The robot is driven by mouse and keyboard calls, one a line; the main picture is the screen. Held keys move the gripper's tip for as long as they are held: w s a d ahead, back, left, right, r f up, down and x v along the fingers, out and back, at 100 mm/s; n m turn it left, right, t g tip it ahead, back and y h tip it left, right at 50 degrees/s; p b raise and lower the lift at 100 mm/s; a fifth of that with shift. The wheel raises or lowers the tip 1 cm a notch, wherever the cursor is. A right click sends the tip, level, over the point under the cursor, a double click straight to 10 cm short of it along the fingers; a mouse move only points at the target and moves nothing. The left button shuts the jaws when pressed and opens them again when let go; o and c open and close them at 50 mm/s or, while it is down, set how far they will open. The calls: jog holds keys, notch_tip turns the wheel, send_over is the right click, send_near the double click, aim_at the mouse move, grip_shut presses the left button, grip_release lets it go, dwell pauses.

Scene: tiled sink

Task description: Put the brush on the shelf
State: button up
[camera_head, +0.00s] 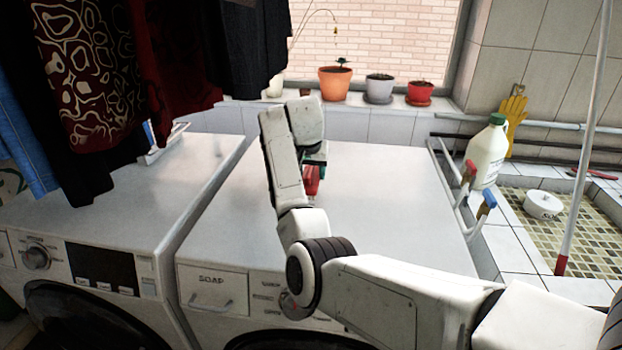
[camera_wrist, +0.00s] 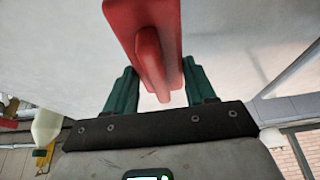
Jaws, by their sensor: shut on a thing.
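A red object (camera_wrist: 150,45), which looks like the brush, is between the green fingers of my gripper (camera_wrist: 160,88) in the wrist view. My gripper is shut on it. In the head view my gripper (camera_head: 316,158) is over the right washing machine, partly hidden by my arm. The red brush (camera_head: 311,183) shows just below the fingers. I cannot tell whether it touches the machine top. A tiled ledge (camera_head: 375,107) runs under the window; I cannot tell whether it is the shelf.
The right washing machine top (camera_head: 385,190) is largely clear. Potted plants, including an orange pot (camera_head: 335,83), line the ledge. A white bottle (camera_head: 486,154) and red and blue handles (camera_head: 488,198) stand by the tiled sink (camera_head: 590,222). Clothes (camera_head: 95,75) hang over the left washing machine (camera_head: 190,165).

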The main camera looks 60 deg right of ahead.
jog(key=shift+f+p, duration=0.45)
jog(key=shift+f, duration=1)
jog(key=shift+f, duration=0.15)
jog(key=o, duration=1.1)
